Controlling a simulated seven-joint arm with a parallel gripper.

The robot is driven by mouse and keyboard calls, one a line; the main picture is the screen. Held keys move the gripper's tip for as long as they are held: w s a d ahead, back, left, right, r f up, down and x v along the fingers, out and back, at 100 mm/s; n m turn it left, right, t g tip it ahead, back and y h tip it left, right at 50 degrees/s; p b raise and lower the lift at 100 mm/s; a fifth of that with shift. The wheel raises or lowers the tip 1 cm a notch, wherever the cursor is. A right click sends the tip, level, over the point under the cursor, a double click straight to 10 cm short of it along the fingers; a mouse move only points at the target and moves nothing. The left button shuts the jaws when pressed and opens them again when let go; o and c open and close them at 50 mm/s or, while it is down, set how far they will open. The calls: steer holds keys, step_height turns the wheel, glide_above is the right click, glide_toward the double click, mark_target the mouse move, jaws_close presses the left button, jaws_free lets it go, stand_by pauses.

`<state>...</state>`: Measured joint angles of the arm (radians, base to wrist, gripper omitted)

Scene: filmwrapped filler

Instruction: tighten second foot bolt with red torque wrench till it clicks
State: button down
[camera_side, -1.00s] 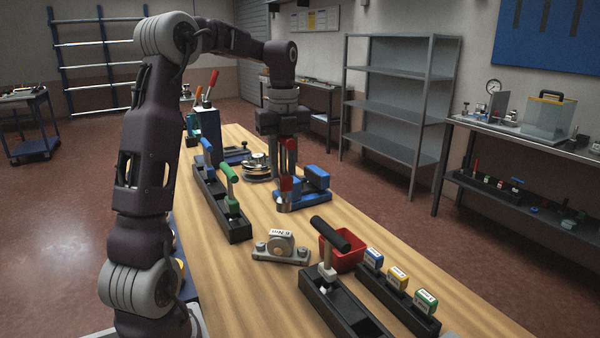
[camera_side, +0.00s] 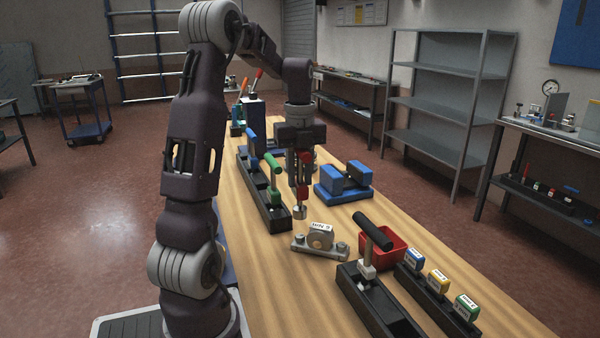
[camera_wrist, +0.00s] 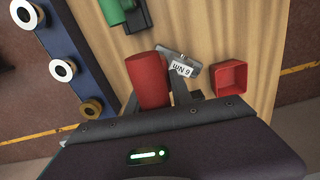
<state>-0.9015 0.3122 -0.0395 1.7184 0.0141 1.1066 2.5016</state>
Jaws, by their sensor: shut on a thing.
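The red torque wrench (camera_side: 304,189) hangs upright in my gripper (camera_side: 302,172), which is shut on it. Its silver lower end is above and slightly left of the grey foot block (camera_side: 319,241), seemingly clear of it. The block has a round housing labelled 6 Nm and a bolt on each side, left (camera_side: 300,238) and right (camera_side: 342,247). In the wrist view the wrench's red handle (camera_wrist: 150,78) fills the space between the fingers and hides part of the block, whose 6 Nm label (camera_wrist: 181,69) shows. The bolts are not clear there.
A blue cradle (camera_side: 343,182) stands behind and right. A black rack with green and blue handles (camera_side: 273,177) stands close at left. A red tray (camera_side: 384,262) and black-handled tool (camera_side: 373,230) are at right. A black rack holds coloured labelled blocks (camera_side: 438,281).

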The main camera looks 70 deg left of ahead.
mark_target(300, 207)
steer(key=shift+f, duration=2.55)
steer(key=shift+f, duration=0.2)
steer(key=shift+f, duration=0.75)
steer(key=shift+f, duration=0.15)
steer(key=m, duration=0.6)
steer(key=shift+r, duration=3.05)
